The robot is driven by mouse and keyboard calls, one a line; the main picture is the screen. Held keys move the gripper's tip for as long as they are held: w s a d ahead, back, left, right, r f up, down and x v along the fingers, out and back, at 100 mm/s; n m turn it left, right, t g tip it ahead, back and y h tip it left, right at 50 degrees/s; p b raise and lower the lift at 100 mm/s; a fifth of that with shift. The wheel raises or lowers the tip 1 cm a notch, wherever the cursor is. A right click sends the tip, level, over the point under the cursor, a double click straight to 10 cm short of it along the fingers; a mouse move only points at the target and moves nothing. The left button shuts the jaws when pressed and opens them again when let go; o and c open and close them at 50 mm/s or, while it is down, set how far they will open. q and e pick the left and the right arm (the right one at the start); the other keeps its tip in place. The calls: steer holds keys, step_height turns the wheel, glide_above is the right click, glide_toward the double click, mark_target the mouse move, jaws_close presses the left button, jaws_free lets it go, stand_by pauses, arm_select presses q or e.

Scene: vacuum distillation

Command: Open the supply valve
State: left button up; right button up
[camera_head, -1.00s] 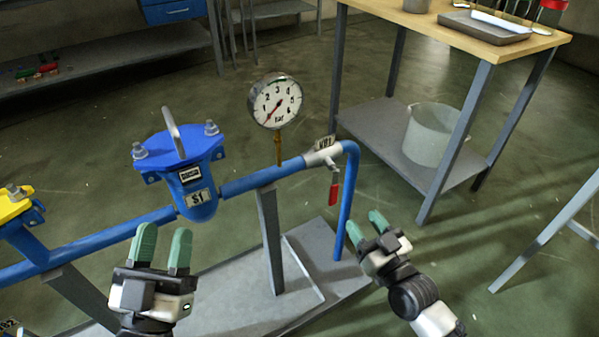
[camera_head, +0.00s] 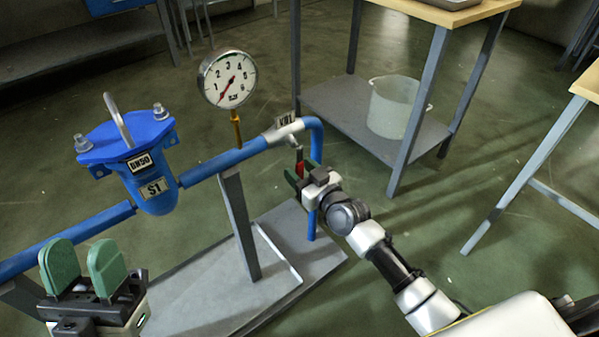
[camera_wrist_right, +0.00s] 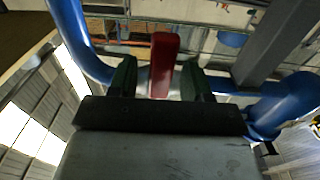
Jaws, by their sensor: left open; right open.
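The supply valve (camera_head: 285,133) is a silver body on the blue pipe, with a tag reading VP1 or similar. Its red lever (camera_head: 299,167) hangs down below the pipe. In the right wrist view the red lever (camera_wrist_right: 164,64) stands between the two dark green fingers. My right gripper (camera_head: 303,174) is open at the lever, its fingers on either side; I see a gap at each side in the wrist view (camera_wrist_right: 160,80). My left gripper (camera_head: 82,268) is open and empty in front of the pipe at the lower left.
A blue strainer (camera_head: 140,165) marked S1 and a round pressure gauge (camera_head: 228,79) sit on the pipe (camera_head: 225,160). A grey stand base (camera_head: 215,300) lies below. A workbench with a white bucket (camera_head: 394,107) on its shelf stands behind.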

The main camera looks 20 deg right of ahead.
steer(key=shift+w+a, duration=0.1)
steer(key=shift+w, duration=0.15)
steer(key=shift+c, duration=0.5)
jaws_close()
